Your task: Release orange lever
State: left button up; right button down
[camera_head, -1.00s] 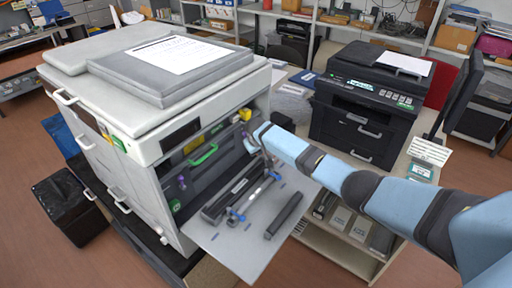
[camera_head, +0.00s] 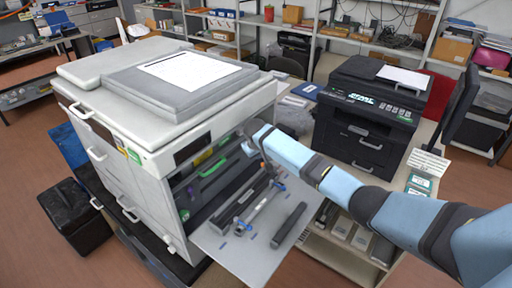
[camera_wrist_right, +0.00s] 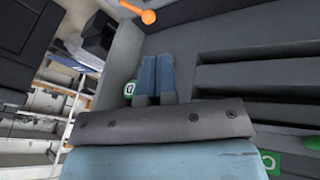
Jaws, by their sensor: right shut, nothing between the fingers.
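In the head view, my right gripper (camera_head: 250,146) reaches into the open front of the large grey copier (camera_head: 150,143). The lever cannot be made out there. My left gripper is not in view.
The copier's open front panel (camera_head: 232,254) carries dark cartridges and a blue-ended rod. A green handle (camera_head: 212,168) sits inside the opening. A black printer (camera_head: 366,122) stands on the table to the right. Dark ribbed slots (camera_wrist_right: 260,75) lie right of my fingers in the wrist view.

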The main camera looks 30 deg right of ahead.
jog(key=v, duration=0.4)
jog(key=shift+s+d+r, duration=0.15)
jog(key=shift+r, duration=0.15)
